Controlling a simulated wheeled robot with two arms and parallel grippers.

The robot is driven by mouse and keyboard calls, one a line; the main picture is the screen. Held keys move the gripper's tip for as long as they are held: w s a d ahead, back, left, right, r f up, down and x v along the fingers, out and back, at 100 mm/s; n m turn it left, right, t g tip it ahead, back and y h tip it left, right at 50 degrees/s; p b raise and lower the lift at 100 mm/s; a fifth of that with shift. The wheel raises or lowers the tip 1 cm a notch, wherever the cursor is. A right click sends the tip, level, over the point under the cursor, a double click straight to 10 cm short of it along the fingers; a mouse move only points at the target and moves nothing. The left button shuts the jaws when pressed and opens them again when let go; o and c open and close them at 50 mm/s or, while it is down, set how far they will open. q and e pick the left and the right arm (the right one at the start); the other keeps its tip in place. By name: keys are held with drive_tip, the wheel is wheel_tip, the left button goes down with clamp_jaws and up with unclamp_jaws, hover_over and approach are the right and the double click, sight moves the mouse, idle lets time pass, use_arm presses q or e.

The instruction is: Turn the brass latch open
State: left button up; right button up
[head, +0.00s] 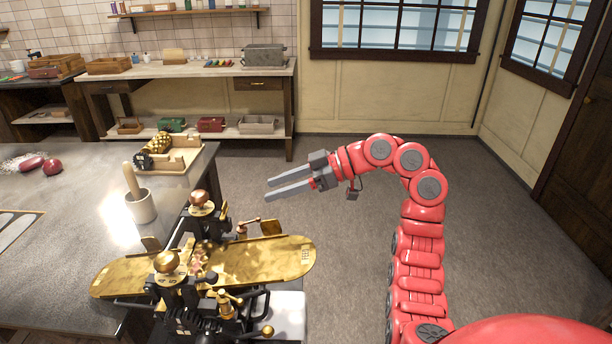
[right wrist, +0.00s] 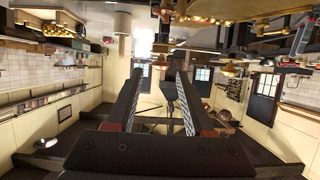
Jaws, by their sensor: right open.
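The drop roller (head: 185,300) is a black machine with brass plates and round brass knobs, at the table's right edge in the head view. A small upright brass fitting (head: 226,304) is on its near right side, and another small brass piece (head: 242,229) is on its far side. I cannot tell which is the latch. My right gripper (head: 268,189) is open and empty, above and beyond the machine's right part, apart from it. Its two fingers point left. In the right wrist view the space between its fingers (right wrist: 158,80) is empty. My left gripper is not in view.
A grey table (head: 70,225) carries a mortar with pestle (head: 140,205) and a wooden tray (head: 185,160) left of the machine. A workbench (head: 200,70) stands along the back wall. The floor right of the machine is clear.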

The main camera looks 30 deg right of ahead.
drive_tip(key=p+v, duration=0.4)
drive_tip(key=v, duration=0.2)
drive_tip(key=shift+s+d+p, duration=0.25)
drive_tip(key=shift+d+p, duration=0.05)
drive_tip(key=shift+p, duration=0.05)
drive_tip(key=shift+d, duration=0.1)
idle(0.4)
